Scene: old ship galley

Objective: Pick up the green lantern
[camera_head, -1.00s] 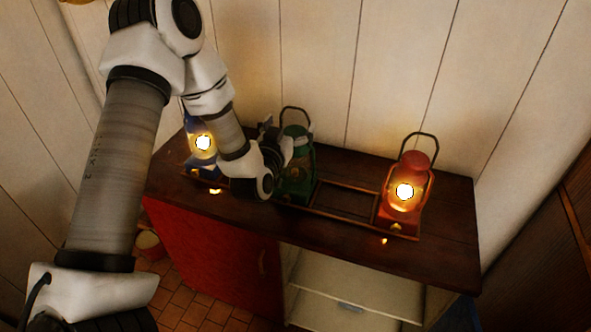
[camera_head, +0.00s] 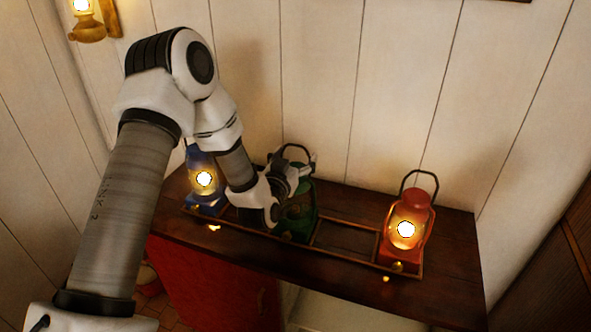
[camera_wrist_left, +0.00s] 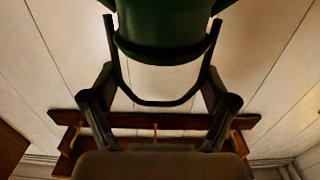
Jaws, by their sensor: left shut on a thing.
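The green lantern (camera_head: 300,222) stands in the wooden rack on the cabinet top, between the blue and red lanterns. My left gripper (camera_head: 298,172) is at its upper part and shut on it. The gripper and wrist hide much of the lantern's left side. In the left wrist view the lantern's green part (camera_wrist_left: 165,30) fills the top middle, with its dark wire handle looping below it. The two fingers of my left gripper (camera_wrist_left: 160,88) stand on either side of the handle. My right gripper is not in view.
A lit blue lantern (camera_head: 205,199) stands left of my wrist, close to it. A lit red lantern (camera_head: 407,246) stands at the rack's right end. A rack space between green and red is empty. The panelled wall (camera_head: 400,90) is close behind. A wall lamp (camera_head: 86,28) hangs upper left.

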